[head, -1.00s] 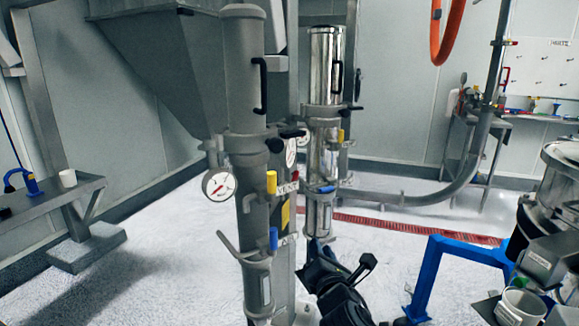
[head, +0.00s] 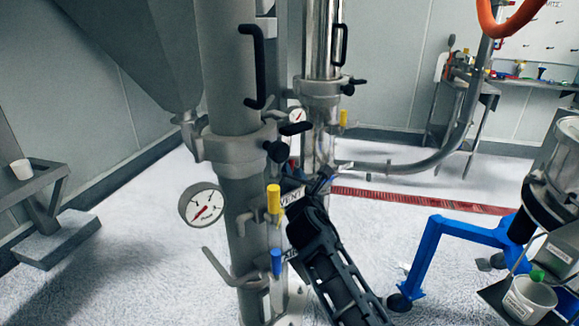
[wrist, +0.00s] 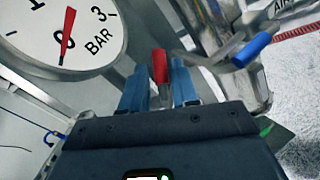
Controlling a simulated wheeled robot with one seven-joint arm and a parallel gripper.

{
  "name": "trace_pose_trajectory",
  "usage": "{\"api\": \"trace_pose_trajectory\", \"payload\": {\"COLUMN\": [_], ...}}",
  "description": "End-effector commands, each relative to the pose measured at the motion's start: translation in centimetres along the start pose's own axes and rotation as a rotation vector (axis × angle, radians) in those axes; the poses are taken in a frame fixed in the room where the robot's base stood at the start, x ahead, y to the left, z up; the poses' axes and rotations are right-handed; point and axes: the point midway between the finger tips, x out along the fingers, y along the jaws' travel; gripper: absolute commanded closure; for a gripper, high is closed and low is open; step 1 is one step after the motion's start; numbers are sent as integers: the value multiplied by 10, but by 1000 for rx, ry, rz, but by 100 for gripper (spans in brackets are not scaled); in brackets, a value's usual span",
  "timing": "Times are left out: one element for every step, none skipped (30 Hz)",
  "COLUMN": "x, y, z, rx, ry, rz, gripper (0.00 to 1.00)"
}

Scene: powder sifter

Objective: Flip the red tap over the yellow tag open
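The red tap handle (wrist: 159,66) stands upright in the wrist view, between the two blue fingers of my gripper (wrist: 159,88). Narrow gaps show beside the handle, so my gripper looks open around it, not clamped; how deep the handle sits between the fingers is hard to tell. In the head view my black gripper (head: 322,182) reaches up to the pipes beside the label plate, and only a small red bit (head: 291,164) shows near it. The yellow tag is hidden behind my arm in the head view.
A yellow tap (head: 273,198) and a blue tap (head: 277,262) sit on the near grey column (head: 225,75), with a pressure gauge (head: 202,205) at its left. A blue-handled tap (wrist: 250,50) and a large gauge (wrist: 65,35) flank my fingers. A blue frame (head: 450,235) stands right.

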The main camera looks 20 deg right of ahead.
Motion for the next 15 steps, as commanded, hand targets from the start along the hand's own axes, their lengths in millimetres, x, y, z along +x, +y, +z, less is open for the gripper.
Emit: {"api": "trace_pose_trajectory", "payload": {"x": [9, 13, 19, 22, 26, 30, 33, 35, 37, 39, 40, 41, 42, 42, 42], "y": [0, 1, 1, 1, 0, 0, 0, 0, 0, 0, 0, 0, 0, 0, 0], "z": [-1, -1, -1, -1, -2, -1, -1, -1, -1, -1, -1, -1, 0, 0, 0], "rx": [0, 1, 1, 1, 0, 0, 0, 0, 0, 1, 1, 1, 1, 1, 1], "ry": [0, 0, 1, 0, 1, 0, 0, 0, 0, 0, 0, 1, 0, 1, 1], "rz": [1, 1, 1, 1, 1, 1, 0, 0, 1, 1, 1, 1, 1, 1, 1], "gripper": [71, 71, 71, 71, 71, 71, 71, 71, 71, 71, 71, 71, 71, 71, 71]}}
